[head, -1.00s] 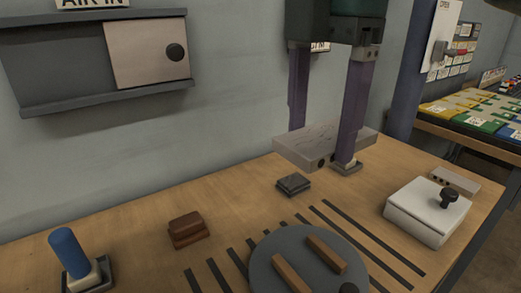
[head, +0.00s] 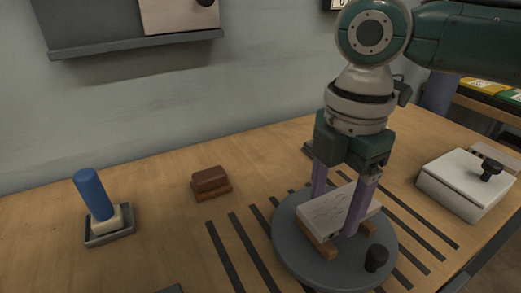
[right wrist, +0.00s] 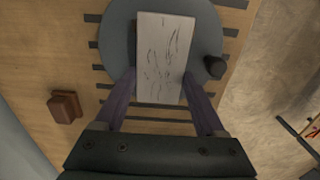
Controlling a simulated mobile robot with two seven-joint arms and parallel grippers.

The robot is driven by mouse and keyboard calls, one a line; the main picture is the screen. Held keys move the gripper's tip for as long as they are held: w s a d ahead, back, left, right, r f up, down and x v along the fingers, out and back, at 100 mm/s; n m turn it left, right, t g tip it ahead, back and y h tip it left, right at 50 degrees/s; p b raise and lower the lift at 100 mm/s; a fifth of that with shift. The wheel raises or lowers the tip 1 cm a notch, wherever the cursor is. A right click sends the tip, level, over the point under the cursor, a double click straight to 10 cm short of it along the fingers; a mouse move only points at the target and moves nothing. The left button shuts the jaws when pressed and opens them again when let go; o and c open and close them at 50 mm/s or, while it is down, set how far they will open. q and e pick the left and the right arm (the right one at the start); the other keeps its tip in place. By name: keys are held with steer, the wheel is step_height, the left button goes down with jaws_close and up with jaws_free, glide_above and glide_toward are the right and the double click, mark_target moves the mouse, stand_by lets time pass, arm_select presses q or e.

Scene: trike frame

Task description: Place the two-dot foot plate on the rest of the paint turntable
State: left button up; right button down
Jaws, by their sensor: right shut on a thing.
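The foot plate (head: 330,208) is a pale grey slab with scratch marks on its top face. It lies over the round grey paint turntable (head: 290,245), above the wooden bars of its rest (head: 320,246). I cannot tell whether it touches the bars. My right gripper (head: 336,212) points down with its purple fingers shut on the plate's two sides. The right wrist view shows the plate (right wrist: 162,55) between the fingers, over the disc (right wrist: 120,40). The bars are mostly hidden under the plate. My left gripper is not in view.
A dark knob (head: 376,258) stands on the turntable's front right. A brown block (head: 211,182) and a blue-handled stamp-like tool (head: 95,200) stand to the left. A white box with a black knob (head: 467,183) is at the right. Dark strips line the table around the disc.

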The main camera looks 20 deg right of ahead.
mark_target(332, 209)
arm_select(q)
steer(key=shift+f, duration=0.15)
arm_select(e)
steer(key=shift+f, duration=0.65)
steer(key=shift+f, duration=0.15)
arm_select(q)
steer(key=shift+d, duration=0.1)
arm_select(e)
jaws_free()
arm_select(q)
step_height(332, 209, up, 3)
steer(key=p, duration=0.2)
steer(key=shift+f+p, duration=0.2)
steer(key=shift+p, duration=0.1)
arm_select(e)
step_height(332, 209, up, 12)
steer(key=s+a+f+m+t+y, duration=0.2)
steer(key=s+a+f+m+y, duration=0.1)
steer(key=s+a+f+m, duration=0.65)
steer(key=s+d+m+t+h, duration=0.1)
steer(key=s+d+m+h, duration=0.1)
steer(key=s+d+m, duration=0.4)
steer(key=shift+s+d+m+t+h, duration=0.2)
steer(key=shift+s+m+t+h, duration=0.15)
steer(key=shift+m, duration=0.5)
